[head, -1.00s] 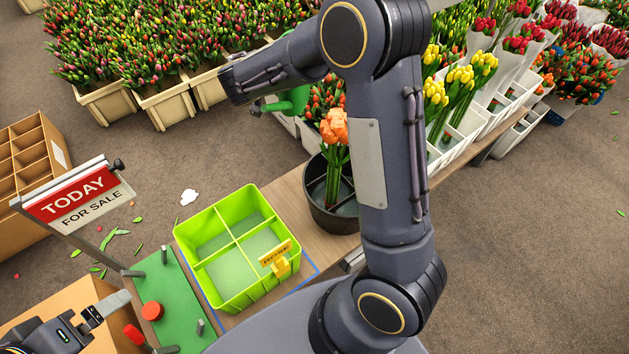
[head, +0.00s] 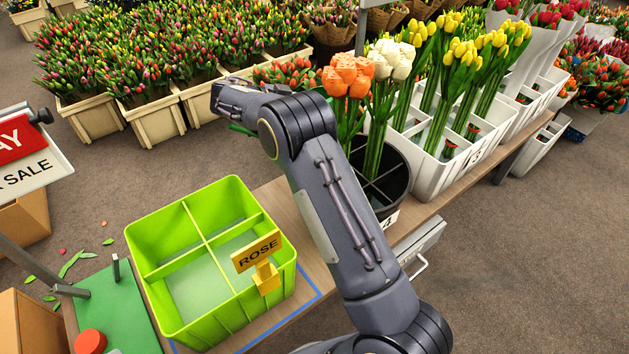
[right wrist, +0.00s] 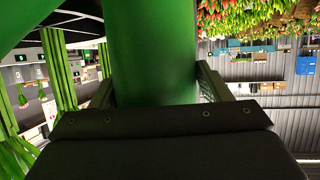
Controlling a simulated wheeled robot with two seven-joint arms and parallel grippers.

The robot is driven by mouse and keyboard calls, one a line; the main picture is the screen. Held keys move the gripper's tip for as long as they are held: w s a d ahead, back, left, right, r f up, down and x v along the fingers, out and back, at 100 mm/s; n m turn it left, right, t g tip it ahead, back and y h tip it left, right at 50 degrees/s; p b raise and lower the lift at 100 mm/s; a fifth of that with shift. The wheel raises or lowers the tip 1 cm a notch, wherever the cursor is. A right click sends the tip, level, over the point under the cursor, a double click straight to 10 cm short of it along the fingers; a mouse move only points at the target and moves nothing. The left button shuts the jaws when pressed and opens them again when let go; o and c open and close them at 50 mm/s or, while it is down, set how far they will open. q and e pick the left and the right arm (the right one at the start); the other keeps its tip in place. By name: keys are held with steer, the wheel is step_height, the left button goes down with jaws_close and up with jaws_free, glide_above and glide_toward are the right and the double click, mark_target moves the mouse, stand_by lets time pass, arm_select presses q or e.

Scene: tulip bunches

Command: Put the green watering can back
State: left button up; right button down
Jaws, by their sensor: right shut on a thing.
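The green watering can fills much of the right wrist view (right wrist: 150,45), seen very close up. My right gripper (right wrist: 156,85) is shut on it, with one finger on each side of a thick green part. In the head view only a small green piece of the can (head: 240,129) shows beside my right arm's far end, left of the black bucket. The rest of the can and the right fingers are hidden there by my arm. My left gripper is not in view.
A lime-green divided crate (head: 160,300) with a ROSE sign (head: 257,252) stands on the table. A black bucket (head: 400,185) holds orange and white flowers close beside my right arm. White bins (head: 450,178) of tulips stand behind. A green board (head: 125,310) lies left of the crate.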

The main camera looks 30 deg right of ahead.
step_height(320, 180, down, 10)
steer(key=b, duration=0.2)
steer(key=shift+f+b, duration=0.1)
steer(key=shift+b, duration=0.25)
steer(key=shift+f, duration=0.25)
steer(key=shift+c, duration=2.3)
jaws_free()
steer(key=shift+r, duration=0.2)
steer(key=shift+a+r, duration=0.2)
steer(key=shift+a, duration=0.05)
steer(key=p+v, duration=0.1)
steer(key=v, duration=0.5)
steer(key=shift+a+p, duration=0.4)
steer(key=shift+a, duration=0.05)
